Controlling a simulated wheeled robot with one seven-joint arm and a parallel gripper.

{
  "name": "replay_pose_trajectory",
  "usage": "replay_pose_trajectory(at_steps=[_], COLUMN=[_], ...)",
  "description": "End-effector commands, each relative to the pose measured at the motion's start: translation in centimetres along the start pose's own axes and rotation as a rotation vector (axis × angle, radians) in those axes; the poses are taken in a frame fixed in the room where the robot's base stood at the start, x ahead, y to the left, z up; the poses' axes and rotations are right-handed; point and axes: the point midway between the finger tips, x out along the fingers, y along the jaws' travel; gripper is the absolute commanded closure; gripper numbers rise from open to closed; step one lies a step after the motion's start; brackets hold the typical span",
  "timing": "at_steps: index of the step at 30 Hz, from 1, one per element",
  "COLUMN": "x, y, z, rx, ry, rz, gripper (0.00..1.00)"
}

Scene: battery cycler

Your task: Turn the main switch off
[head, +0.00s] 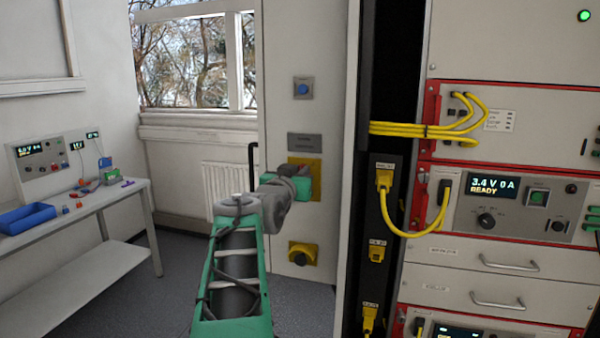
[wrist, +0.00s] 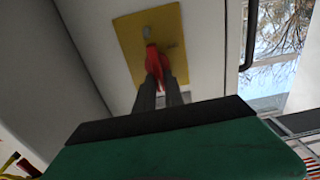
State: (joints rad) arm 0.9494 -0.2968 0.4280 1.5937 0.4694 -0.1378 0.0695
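The main switch has a red handle (wrist: 154,58) on a yellow plate (wrist: 127,38), mounted on a pale cabinet panel. In the wrist view the two grey fingers of my gripper (wrist: 161,80) reach the red handle and lie close together on either side of it. They appear closed on it, though the exact contact is small and dark. In the head view the yellow plate (head: 313,163) is partly covered by my wrist and green gripper body, which hide the handle and fingertips.
Below on the same panel is a black knob (head: 302,254) on yellow; above is a blue button (head: 303,89). Right of it stands a rack (head: 500,210) with yellow cables (head: 410,130). A bench (head: 75,215) with a blue bin (head: 26,218) stands left. A dark bar handle (wrist: 250,38) is beside the plate.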

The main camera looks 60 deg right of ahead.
Motion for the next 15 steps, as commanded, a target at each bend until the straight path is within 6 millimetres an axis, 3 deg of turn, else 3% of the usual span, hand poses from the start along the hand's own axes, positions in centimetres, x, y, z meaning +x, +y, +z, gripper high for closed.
replay_pose_trajectory(at_steps=[4, 15], x=[-0.01, -0.02], y=[-0.01, -0.02], z=[-0.01, -0.01], rx=[0.0, 0.0], ry=[0.0, 0.0], rz=[0.0, 0.0], gripper=[1.0, 1.0])
